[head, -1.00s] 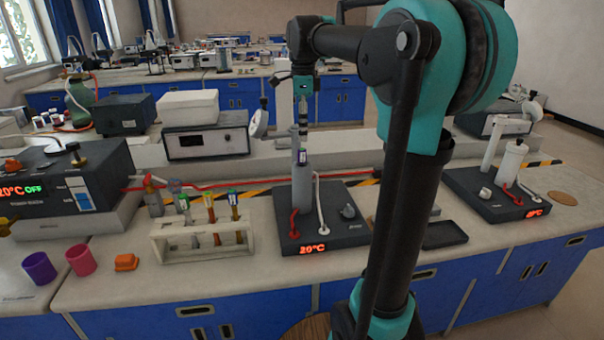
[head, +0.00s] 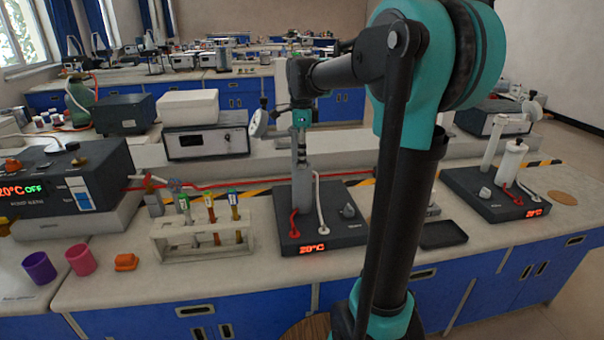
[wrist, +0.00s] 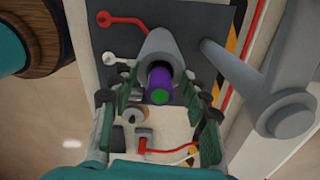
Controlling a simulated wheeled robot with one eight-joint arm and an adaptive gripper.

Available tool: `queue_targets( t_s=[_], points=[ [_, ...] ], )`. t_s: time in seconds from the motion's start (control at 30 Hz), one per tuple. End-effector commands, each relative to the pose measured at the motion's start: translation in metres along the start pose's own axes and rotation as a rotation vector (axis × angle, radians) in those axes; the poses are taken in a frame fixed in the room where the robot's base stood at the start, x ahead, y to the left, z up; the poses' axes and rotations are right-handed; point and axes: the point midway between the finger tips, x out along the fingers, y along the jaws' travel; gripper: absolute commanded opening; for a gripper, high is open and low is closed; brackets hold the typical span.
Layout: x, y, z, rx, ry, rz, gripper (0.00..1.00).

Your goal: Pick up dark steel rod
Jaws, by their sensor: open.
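A purple piece with a green end (wrist: 160,84) sticks out of the grey upright cylinder (wrist: 154,48) in the wrist view. It may be the upper end of the steel rod; no dark steel shaft shows clearly. In the head view the cylinder (head: 302,190) stands on a dark heater base (head: 322,236) reading 20°C, and my gripper hides the piece. My gripper (head: 301,154) points down over the cylinder's top. In the wrist view its open fingers (wrist: 158,76) stand on either side of the purple piece, with gaps visible.
A white rack (head: 203,240) with several tubes stands left of the heater. Purple (head: 39,267) and pink (head: 81,260) cups stand further left. A second heater (head: 497,196) is at the right. A dark tray (head: 442,234) lies between. A grey clamp-like part (wrist: 287,115) is close at right in the wrist view.

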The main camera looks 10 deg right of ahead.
Motion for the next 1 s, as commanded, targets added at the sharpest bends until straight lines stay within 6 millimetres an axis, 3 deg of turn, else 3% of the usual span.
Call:
queue_targets(
  t_s=[0.07,0.4,0.77,1.0],
  points=[
    [0.000,0.000,0.000,0.000,0.000,0.000,0.43],
    [0.000,0.000,0.000,0.000,0.000,0.000,0.00],
    [-0.001,0.000,0.000,0.000,0.000,0.000,0.00],
    [-0.015,0.000,0.000,0.000,0.000,0.000,0.00]
  ],
)
